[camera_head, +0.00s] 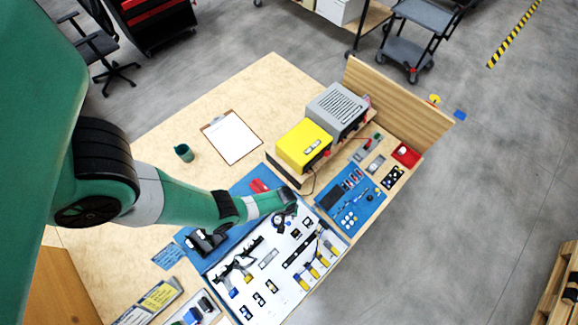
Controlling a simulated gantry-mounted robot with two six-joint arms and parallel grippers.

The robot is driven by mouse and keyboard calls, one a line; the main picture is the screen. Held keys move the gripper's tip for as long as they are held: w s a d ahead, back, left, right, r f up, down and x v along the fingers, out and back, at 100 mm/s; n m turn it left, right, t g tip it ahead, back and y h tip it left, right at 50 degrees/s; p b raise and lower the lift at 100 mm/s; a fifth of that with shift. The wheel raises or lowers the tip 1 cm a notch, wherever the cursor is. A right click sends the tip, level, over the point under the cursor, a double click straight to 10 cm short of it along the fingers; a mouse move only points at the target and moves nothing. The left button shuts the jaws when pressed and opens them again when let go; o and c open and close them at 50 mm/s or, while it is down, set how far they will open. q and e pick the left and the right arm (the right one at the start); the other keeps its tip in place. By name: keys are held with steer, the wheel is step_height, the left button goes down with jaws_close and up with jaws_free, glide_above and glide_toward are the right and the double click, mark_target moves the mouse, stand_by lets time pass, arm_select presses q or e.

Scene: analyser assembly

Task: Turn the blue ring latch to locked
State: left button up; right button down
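My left arm comes in from the left, and my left gripper (287,195) is at the upper edge of the white tool board. It is small and dark here, and I cannot tell whether its fingers are open or shut. A dark round piece (279,222) lies just below it on the board. I cannot make out a blue ring latch; it may be hidden by the gripper or too small. A blue mat (237,190) lies under the arm, with a red item (259,186) and a black holder (205,243) on it. My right gripper is not in view.
The white board (222,278) carries several tools. A blue parts tray (349,217) is to its right. A yellow box (303,146) and a grey box (337,110) stand behind. A clipboard (231,137) and a green cup (184,152) lie farther left, with bare table around.

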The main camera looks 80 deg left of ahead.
mark_target(289, 223)
arm_select(q)
steer(key=f+b, duration=0.5)
steer(key=f, duration=0.1)
steer(key=f+b, duration=0.5)
steer(key=shift+w+f, duration=0.2)
steer(key=shift+f, duration=0.15)
jaws_close()
